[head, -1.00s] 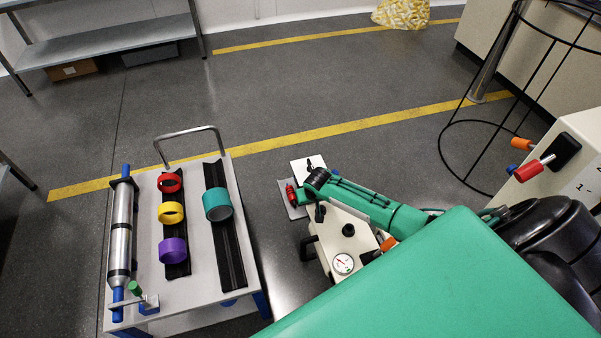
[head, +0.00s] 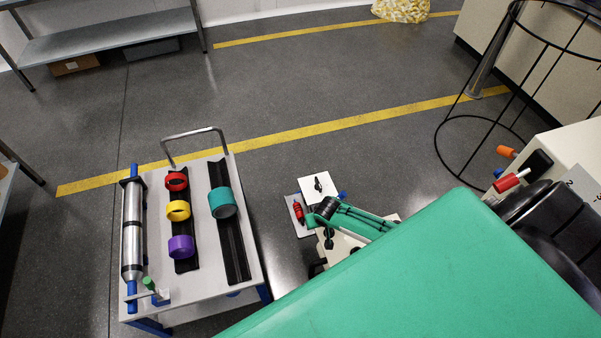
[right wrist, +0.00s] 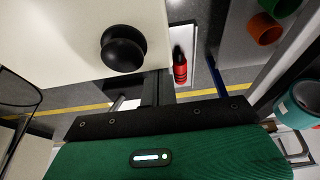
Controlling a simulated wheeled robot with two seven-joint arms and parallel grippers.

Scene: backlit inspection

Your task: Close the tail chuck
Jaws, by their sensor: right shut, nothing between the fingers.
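No part in view can be named with certainty as the tail chuck. A cream unit with a black knob (right wrist: 123,48) fills the upper left of the right wrist view. In the head view, a green link with a black end (head: 326,207) lies over a pale unit, mostly covered by a large green panel. My right gripper (right wrist: 156,86) is shut and empty, its dark fingers beside the cream unit, below and right of the knob. Contact cannot be told. In the head view, I cannot make out its fingertips. My left gripper is not in view.
A cart (head: 212,265) at left carries a steel roller (head: 132,230), a green-handled fitting (head: 150,284) and several coloured rings. A red cylinder (right wrist: 180,69) lies near my right gripper. A red-handled machine (head: 572,160) and black wire stand (head: 447,122) are at right. The middle floor is clear.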

